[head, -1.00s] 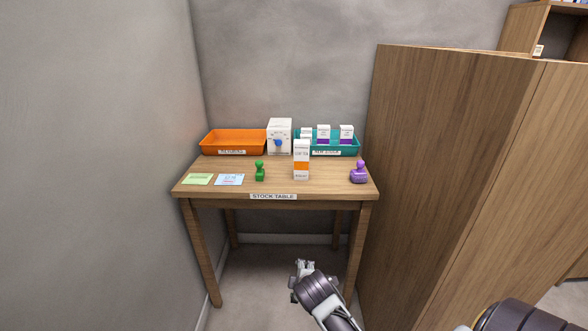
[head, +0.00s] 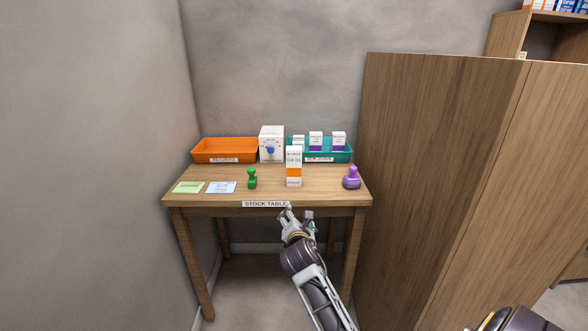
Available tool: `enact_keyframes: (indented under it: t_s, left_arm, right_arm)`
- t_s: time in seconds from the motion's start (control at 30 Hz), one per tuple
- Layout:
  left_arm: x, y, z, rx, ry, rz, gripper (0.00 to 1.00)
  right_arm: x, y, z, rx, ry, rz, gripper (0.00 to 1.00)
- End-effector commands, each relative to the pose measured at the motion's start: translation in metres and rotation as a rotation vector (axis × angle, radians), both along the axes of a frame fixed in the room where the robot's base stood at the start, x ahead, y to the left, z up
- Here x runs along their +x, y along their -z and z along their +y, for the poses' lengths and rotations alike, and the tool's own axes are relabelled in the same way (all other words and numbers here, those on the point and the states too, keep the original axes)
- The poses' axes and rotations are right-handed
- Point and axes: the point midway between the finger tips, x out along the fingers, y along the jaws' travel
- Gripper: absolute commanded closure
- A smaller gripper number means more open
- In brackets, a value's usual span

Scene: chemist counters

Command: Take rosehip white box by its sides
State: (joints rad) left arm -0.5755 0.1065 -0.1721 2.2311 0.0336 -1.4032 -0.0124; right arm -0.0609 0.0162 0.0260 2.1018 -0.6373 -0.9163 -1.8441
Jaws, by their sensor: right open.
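A white box with an orange band (head: 294,168) stands upright near the middle of the stock table (head: 190,202); its printing is too small to read surely. Other white boxes with purple bands (head: 316,141) stand in the teal tray (head: 345,157) behind it. My right gripper (head: 298,212) is open and empty at the table's front edge, in front of the orange-banded box and apart from it. My left gripper is not in view.
An orange tray (head: 200,152) and a white device with a blue knob (head: 271,135) stand at the back. A green stamp (head: 252,179), a purple stamp (head: 352,179) and two cards, green (head: 188,187) and blue (head: 221,187), lie around the box. A tall wooden cabinet (head: 440,170) rises close on the right.

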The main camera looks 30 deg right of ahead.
Motion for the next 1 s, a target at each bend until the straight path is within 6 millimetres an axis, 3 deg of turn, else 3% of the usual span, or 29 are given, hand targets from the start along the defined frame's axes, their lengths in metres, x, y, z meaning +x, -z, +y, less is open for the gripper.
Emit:
enact_keyframes:
  t_s: [0.5,0.7,1.0]
  left_arm:
    - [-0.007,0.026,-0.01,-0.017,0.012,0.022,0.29]
    - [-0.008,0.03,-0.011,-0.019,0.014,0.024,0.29]
    - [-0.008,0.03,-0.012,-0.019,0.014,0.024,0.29]
  right_arm:
    - [0.046,-0.076,-0.022,-0.614,-0.065,0.104,0.23]
    - [0.052,-0.088,-0.025,-0.721,-0.066,0.131,0.23]
    - [0.053,-0.089,-0.025,-0.732,-0.066,0.135,0.23]
